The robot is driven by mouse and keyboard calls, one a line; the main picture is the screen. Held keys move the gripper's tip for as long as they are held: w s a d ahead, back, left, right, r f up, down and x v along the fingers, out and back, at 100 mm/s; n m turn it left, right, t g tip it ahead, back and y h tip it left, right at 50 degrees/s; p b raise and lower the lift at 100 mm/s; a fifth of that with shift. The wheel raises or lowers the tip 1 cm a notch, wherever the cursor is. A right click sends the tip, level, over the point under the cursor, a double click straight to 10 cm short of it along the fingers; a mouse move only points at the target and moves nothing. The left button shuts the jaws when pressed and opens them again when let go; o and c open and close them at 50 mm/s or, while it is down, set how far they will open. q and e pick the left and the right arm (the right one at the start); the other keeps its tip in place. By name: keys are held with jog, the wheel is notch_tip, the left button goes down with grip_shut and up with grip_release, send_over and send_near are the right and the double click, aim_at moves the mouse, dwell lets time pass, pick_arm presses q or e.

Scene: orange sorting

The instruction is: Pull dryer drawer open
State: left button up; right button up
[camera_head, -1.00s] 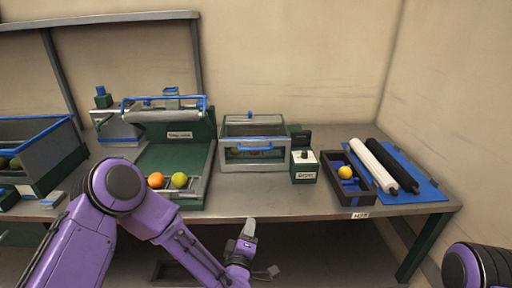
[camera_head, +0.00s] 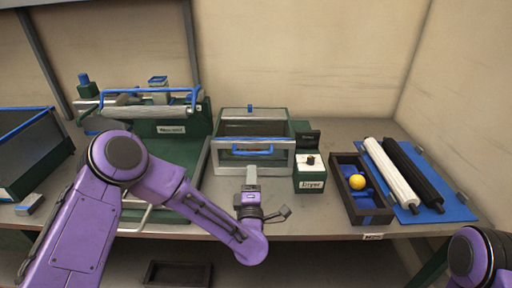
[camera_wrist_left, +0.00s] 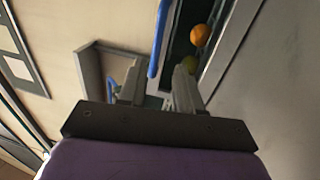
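My left gripper (camera_head: 251,172) points at the drawer front, just below the handle. In the left wrist view, the gripper's fingers (camera_wrist_left: 158,84) are apart and empty, with the blue handle (camera_wrist_left: 158,40) just beyond them, apparently in line with the gap. An orange fruit (camera_wrist_left: 200,35) and a yellow-green one (camera_wrist_left: 188,65) show beyond the handle. My right gripper is out of view.
A small box labelled Dryer (camera_head: 310,172) stands right of the dryer. Further right are a dark tray (camera_head: 346,205) with a yellow ball and a blue mat (camera_head: 452,207) with two rollers. A green machine (camera_head: 170,145) stands at left.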

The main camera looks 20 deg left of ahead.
aim_at(253, 153)
pick_arm(q)
jog(key=p+x, duration=0.1)
jog(key=x, duration=0.3)
jog(key=p+x, duration=0.1)
jog(key=x, duration=0.4)
jog(key=shift+d+r+p, duration=0.1)
jog(key=shift+r+p, duration=0.1)
jog(key=shift+p, duration=0.15)
jog(key=shift+w+r, duration=0.1)
jog(key=shift+w, duration=0.05)
grip_shut()
